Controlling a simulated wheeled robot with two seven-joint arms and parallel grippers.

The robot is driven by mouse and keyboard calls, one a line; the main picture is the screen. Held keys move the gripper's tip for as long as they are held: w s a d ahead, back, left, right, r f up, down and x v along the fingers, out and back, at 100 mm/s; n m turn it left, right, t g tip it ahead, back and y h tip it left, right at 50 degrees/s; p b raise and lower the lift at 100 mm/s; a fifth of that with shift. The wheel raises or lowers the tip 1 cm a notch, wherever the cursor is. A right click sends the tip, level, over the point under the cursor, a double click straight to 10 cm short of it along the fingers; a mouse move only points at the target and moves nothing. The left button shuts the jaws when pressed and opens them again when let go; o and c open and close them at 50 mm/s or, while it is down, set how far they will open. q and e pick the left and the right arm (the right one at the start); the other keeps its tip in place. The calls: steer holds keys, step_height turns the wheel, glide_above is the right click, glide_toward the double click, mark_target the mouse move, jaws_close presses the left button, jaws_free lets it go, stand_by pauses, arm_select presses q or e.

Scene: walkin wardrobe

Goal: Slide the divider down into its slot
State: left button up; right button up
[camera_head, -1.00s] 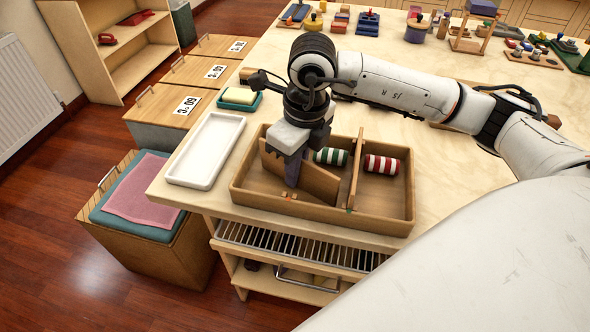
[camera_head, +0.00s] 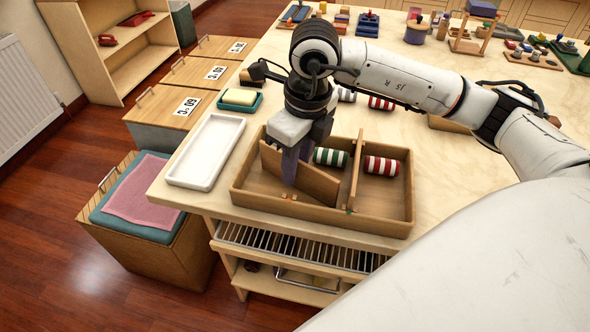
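The wooden divider (camera_head: 318,184) is a thin tan panel standing at a slant inside the left part of the wooden box (camera_head: 240,196). My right gripper (camera_head: 290,168) comes down over it from above, and a dark purplish finger lies against the panel's near face. The gripper appears shut on the divider; its far finger is hidden. Another upright panel (camera_head: 356,172) crosses the box right of the middle, with small green and red marks near its front end. My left gripper is not in view.
A green-striped roll (camera_head: 331,157) and a red-striped roll (camera_head: 381,165) lie in the box. More striped rolls (camera_head: 381,103) lie behind it. A white tray (camera_head: 206,151) and a sponge dish (camera_head: 239,99) stand left. Bare tabletop lies right of the box.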

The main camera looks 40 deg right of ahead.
steer(key=r, duration=0.6)
steer(key=s+r, duration=0.1)
steer(key=r, duration=0.3)
steer(key=shift+d, duration=0.2)
steer(key=shift+f, duration=0.1)
